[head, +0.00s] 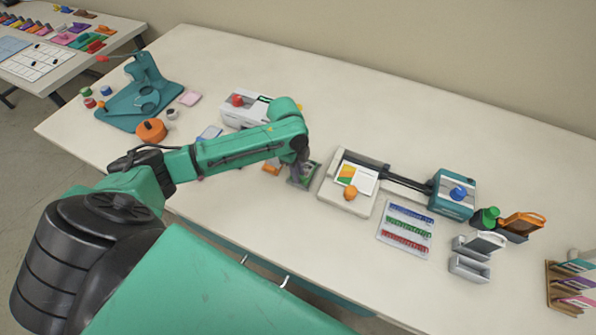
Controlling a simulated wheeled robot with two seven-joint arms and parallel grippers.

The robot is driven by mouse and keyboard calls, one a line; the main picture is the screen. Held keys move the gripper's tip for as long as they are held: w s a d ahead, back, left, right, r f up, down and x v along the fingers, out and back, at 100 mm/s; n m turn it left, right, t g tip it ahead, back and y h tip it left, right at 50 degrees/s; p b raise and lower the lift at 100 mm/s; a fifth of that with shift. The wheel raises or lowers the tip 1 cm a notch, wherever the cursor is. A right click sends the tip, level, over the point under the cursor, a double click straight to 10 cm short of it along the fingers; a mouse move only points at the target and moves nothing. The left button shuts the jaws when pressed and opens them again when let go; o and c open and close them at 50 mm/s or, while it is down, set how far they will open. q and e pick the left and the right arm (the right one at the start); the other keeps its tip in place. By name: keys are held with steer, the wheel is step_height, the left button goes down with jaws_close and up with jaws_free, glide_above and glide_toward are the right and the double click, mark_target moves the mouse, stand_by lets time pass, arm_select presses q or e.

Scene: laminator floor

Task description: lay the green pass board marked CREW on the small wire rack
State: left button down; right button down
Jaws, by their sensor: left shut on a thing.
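My left gripper (301,172) reaches down over the middle of the white table. It is shut on a small green piece (313,170), mostly hidden by the dark fingers. It looks like the green pass board, but no CREW marking can be read. I cannot tell whether it touches the table. I cannot make out the small wire rack for certain; the arm and gripper hide part of the table. My right gripper is not in view.
A flat white-and-grey device with an orange knob (350,193) stands right of the gripper. Beyond are a teal box (453,194), a tray with coloured rows (405,250), grey holders (470,266) and a wooden card rack (551,290). A teal press (122,112) stands at the left.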

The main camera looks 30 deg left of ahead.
arm_select(q)
steer(key=shift+d+f, duration=0.1)
steer(key=c, duration=0.8)
jaws_free()
steer(key=r, duration=0.4)
steer(key=a+r, duration=0.1)
steer(key=r, duration=0.3)
steer(key=a+r+b, duration=0.1)
steer(key=r, duration=0.3)
steer(key=shift+r, duration=0.15)
